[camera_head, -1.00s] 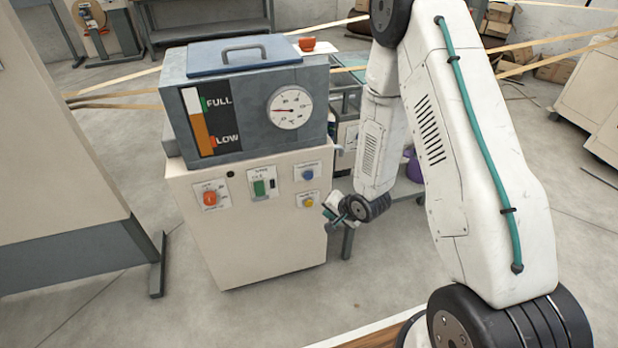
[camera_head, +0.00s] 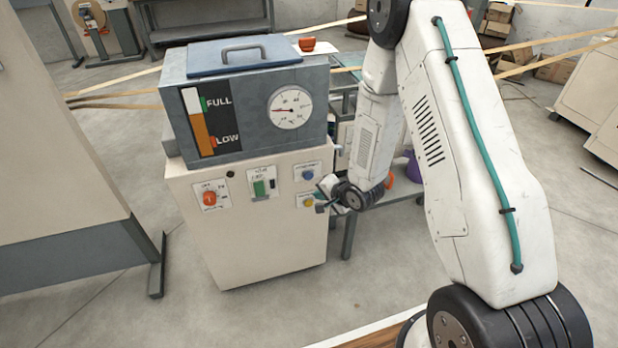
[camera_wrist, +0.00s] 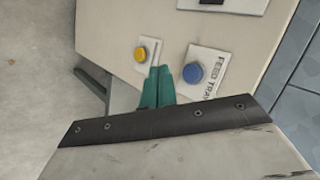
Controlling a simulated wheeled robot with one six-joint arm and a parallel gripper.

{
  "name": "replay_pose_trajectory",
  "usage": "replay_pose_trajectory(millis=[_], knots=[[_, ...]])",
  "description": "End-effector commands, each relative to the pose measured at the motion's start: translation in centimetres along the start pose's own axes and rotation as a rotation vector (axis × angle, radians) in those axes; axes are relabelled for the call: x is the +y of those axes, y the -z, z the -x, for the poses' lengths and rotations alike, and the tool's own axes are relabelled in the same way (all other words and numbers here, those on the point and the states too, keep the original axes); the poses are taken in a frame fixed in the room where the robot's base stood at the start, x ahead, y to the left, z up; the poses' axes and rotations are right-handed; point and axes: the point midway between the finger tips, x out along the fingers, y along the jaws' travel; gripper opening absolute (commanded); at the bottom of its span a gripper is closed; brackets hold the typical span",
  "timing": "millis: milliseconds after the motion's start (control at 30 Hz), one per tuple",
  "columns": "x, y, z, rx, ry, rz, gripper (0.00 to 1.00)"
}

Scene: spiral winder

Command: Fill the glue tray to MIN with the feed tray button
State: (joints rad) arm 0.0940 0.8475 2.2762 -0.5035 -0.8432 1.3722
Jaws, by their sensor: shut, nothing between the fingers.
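The glue machine is a beige cabinet (camera_head: 258,240) with a grey tank on top. Its sight gauge (camera_head: 200,122) is marked FULL and LOW, with an amber column reaching about midway between the marks. The blue button (camera_head: 308,174) sits on a white plate at the panel's right, and in the wrist view the blue button (camera_wrist: 192,73) is beside the text FEED TRAY. A yellow button (camera_head: 308,201) is below it. My gripper (camera_head: 322,196) is close to the panel's right edge. In the wrist view its teal fingers (camera_wrist: 158,82) are shut and empty, between the two buttons. The glue tray cannot be made out.
A round dial (camera_head: 290,107) is on the tank front. A large beige cabinet (camera_head: 60,150) stands at left. Floor in front is clear.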

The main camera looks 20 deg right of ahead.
Motion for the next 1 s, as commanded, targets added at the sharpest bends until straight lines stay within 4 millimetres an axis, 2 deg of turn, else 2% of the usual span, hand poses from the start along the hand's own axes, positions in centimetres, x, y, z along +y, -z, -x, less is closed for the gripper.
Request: replay_pose_trajectory(millis=[200,400,1000], knots=[[-1.7,1.6,-2.2,0.001,0.002,0.001,0.00],[-2.5,2.5,-3.4,0.000,0.000,0.000,0.00],[-2.8,2.8,-3.8,0.001,-0.001,-0.001,0.00]])
